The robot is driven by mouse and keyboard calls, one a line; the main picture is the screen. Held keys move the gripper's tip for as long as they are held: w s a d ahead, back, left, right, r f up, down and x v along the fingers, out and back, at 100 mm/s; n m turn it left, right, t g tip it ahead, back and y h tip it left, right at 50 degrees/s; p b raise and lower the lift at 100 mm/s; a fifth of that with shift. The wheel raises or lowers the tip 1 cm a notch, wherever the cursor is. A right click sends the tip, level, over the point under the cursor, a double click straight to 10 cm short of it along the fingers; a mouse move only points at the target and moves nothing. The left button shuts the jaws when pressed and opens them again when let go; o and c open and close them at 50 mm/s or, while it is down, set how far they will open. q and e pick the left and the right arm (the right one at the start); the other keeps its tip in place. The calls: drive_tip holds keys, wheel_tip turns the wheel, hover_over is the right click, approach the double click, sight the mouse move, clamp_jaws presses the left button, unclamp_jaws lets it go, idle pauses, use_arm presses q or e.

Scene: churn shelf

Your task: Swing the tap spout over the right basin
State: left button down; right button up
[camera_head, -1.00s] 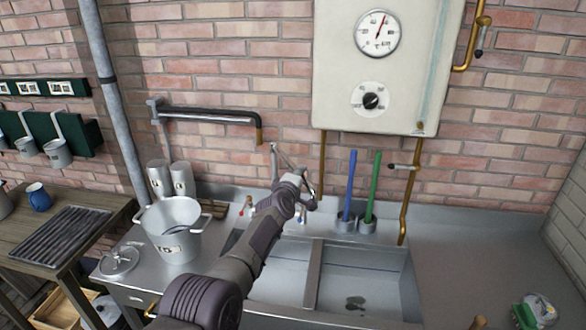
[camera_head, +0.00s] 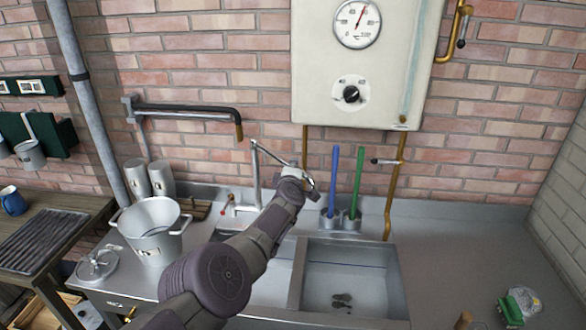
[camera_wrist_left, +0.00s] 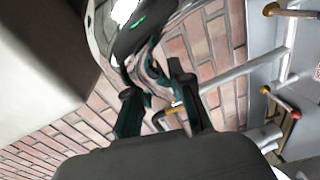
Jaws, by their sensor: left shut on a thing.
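The chrome tap spout (camera_head: 273,153) reaches right and forward from the top of its upright pipe (camera_head: 256,178) behind the sink. My left gripper (camera_head: 309,184) is shut on the spout near its outer end, and my arm hides part of it. In the left wrist view my gripper fingers (camera_wrist_left: 160,105) close around shiny metal. The right basin (camera_head: 350,280) is empty but for a dark drain. The spout's end appears near the back of the right basin, close to the divider (camera_head: 298,272). The left basin (camera_head: 271,288) is partly hidden by my arm. My right gripper is out of view.
Blue (camera_head: 334,175) and green (camera_head: 356,180) sticks stand in metal cups just right of my gripper. A white boiler (camera_head: 360,95) hangs above. A metal pot (camera_head: 153,235) stands left of the sink. The right counter (camera_head: 450,250) is mostly clear.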

use_arm(q)
drive_tip(key=shift+w+r, duration=0.1)
drive_tip(key=shift+r, duration=0.15)
drive_tip(key=c, duration=1)
unclamp_jaws()
drive_tip(key=shift+c, duration=0.2)
drive_tip(key=shift+f, duration=0.15)
